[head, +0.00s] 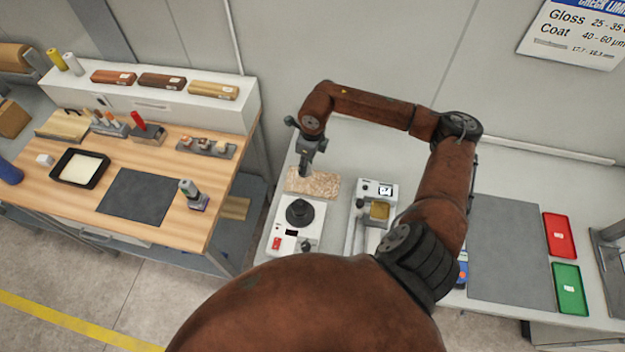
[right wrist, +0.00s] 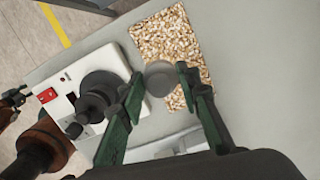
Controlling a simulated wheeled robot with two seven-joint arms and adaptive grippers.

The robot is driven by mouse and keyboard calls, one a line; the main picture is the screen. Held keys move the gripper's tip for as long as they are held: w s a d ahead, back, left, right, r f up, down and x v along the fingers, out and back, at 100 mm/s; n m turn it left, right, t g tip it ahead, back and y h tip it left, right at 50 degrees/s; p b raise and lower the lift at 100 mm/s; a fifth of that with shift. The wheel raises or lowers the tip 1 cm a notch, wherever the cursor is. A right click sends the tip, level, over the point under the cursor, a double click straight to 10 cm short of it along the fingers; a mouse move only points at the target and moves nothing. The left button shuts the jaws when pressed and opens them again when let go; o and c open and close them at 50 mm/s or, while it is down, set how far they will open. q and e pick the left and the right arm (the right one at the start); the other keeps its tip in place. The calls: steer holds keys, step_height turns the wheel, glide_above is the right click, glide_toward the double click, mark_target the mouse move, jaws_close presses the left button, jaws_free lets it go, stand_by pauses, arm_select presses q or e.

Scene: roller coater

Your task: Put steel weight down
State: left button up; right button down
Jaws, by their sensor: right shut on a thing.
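My right gripper (head: 304,170) hangs over the speckled tan mat (head: 322,185) on the grey bench. In the right wrist view its green fingertips (right wrist: 160,84) stand either side of a grey round steel weight (right wrist: 160,77), shut on it. The weight overlaps the edge of the mat (right wrist: 172,40) in that view. I cannot tell whether it touches the surface. In the head view the weight is mostly hidden by the gripper. My left gripper is not in view.
A white instrument (head: 282,240) with a black round knob-like part (head: 300,212) stands just in front of the mat. Another white device (head: 377,188) stands to the right. A grey mat (head: 507,250), red tray (head: 559,236) and green tray (head: 570,289) lie further right.

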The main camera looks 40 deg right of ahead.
steer(key=shift+d+r+m, duration=0.25)
steer(key=shift+d+m, duration=0.45)
steer(key=shift+m, duration=0.2)
steer(key=d+m, duration=0.1)
steer(key=m, duration=0.1)
steer(key=p, duration=0.2)
glide_above(311, 181)
steer(key=f, duration=0.6)
steer(key=shift+s+d+f, duration=0.1)
steer(key=shift+s+f, duration=0.05)
steer(key=shift+s, duration=0.2)
step_height(311, 181, down, 4)
steer(key=shift+r+p, duration=0.2)
steer(key=shift+p, duration=0.15)
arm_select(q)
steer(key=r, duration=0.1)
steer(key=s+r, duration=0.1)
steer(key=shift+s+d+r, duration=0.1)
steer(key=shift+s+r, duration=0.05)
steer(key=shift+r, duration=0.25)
